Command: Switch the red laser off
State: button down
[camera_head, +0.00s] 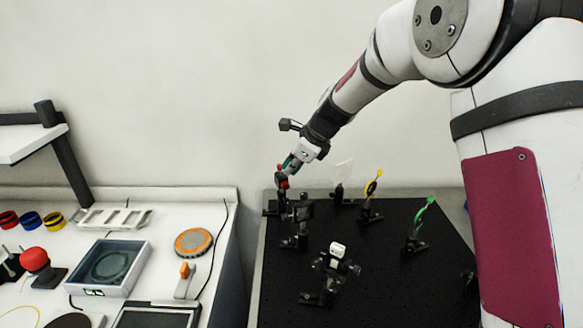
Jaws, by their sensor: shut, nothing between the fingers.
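My gripper (288,166) is at the end of my arm, pointing down and left, with its fingers shut and empty. It is at the top of a small dark device with red parts (283,184), at the back left corner of the black optical board (350,290). This device looks like the red laser. The fingertips overlap it in the picture, and I cannot tell whether they touch it. Its switch is too small to make out, and I see no beam.
A white bench at left holds a red button (34,260), an orange-rimmed disc (193,242) and a grey tray (141,275).

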dwell(0.4)
jog(key=shift+r+p, duration=0.3)
jog(key=shift+r, duration=0.55)
jog(key=d+f+v, duration=0.1)
jog(key=v, duration=1.2)
jog(key=shift+s+d, duration=0.3)
jog(key=shift+s, duration=0.1)
jog(key=shift+f, duration=0.15)
